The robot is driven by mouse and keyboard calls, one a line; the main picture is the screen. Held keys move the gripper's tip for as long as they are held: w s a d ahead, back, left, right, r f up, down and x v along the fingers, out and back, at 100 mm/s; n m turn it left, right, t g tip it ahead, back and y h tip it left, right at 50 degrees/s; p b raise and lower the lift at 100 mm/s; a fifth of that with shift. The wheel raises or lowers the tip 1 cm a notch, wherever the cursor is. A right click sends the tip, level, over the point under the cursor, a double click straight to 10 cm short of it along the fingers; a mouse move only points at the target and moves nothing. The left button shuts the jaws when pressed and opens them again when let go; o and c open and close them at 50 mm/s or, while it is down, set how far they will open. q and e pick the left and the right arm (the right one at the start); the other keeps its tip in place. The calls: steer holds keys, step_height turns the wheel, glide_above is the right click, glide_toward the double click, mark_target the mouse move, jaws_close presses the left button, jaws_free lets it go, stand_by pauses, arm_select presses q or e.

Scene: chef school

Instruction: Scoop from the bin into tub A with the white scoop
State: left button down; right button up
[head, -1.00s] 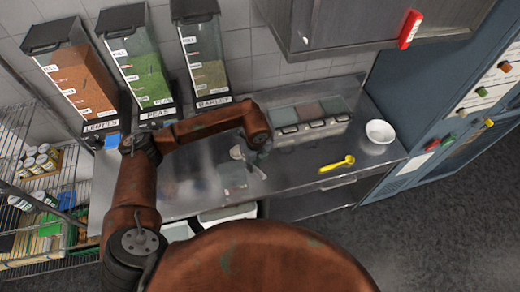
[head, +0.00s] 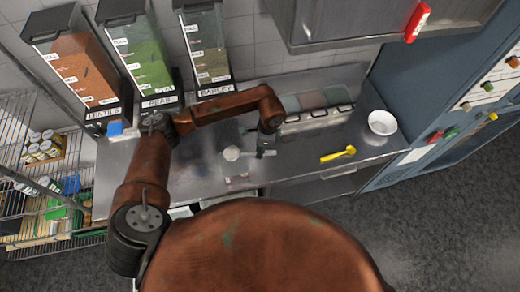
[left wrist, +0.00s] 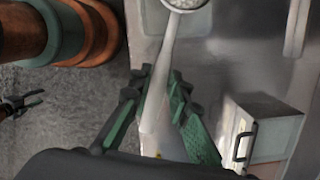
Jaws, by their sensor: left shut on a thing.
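My left gripper (head: 266,148) is shut on the handle of the white scoop (head: 232,153), over the steel counter. In the left wrist view the fingers (left wrist: 160,110) close around the pale handle, and the scoop's round, speckled bowl (left wrist: 185,3) is cut off by the top edge. Three lidded bins (head: 312,116) with front handles stand behind the gripper, partly hidden by my arm. A small clear tub (head: 238,181) sits near the counter's front edge; I cannot read its letter. My right gripper (left wrist: 22,103) shows small at the left of the left wrist view, its fingers apart.
A yellow spoon (head: 338,154) and a white bowl (head: 382,122) are on the counter at right. Lentils (head: 75,65), peas (head: 143,60) and barley (head: 208,50) dispensers stand along the wall. A wire rack (head: 40,150) is at left, a blue cabinet (head: 450,80) at right.

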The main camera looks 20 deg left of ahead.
arm_select(q)
steer(key=shift+f+b, duration=0.7)
steer(key=shift+f, duration=0.7)
steer(key=shift+a+r+h+p, duration=0.35)
steer(key=shift+r+h, duration=0.25)
steer(key=shift+r, duration=0.1)
steer(key=shift+s+a+r+h, duration=0.2)
steer(key=shift+a+r+h, duration=0.1)
steer(key=shift+r+h, duration=0.25)
steer(key=shift+a+r+t+h, duration=0.15)
steer(key=shift+r+t+h, duration=0.25)
steer(key=shift+h, duration=0.15)
steer(key=shift+s+a+r+h+b, duration=0.2)
steer(key=shift+a+r+h+b, duration=0.5)
steer(key=shift+h, duration=0.4)
steer(key=shift+s+a+r+t+h+b, duration=0.15)
steer(key=shift+a+r+t+h+b, duration=0.25)
steer(key=shift+a+r+h+b, duration=0.2)
steer(key=shift+s+a+r+t+h+b, duration=0.15)
steer(key=shift+a+r+h+b, duration=0.25)
steer(key=shift+a+h, duration=0.2)
steer(key=shift+s+a+r+t+h+b, duration=0.15)
steer(key=shift+a+r+h+b, duration=0.25)
steer(key=shift+h, duration=0.3)
steer(key=shift+a+r+h, duration=0.35)
steer(key=shift+a+h, duration=0.25)
steer(key=shift+h, duration=0.1)
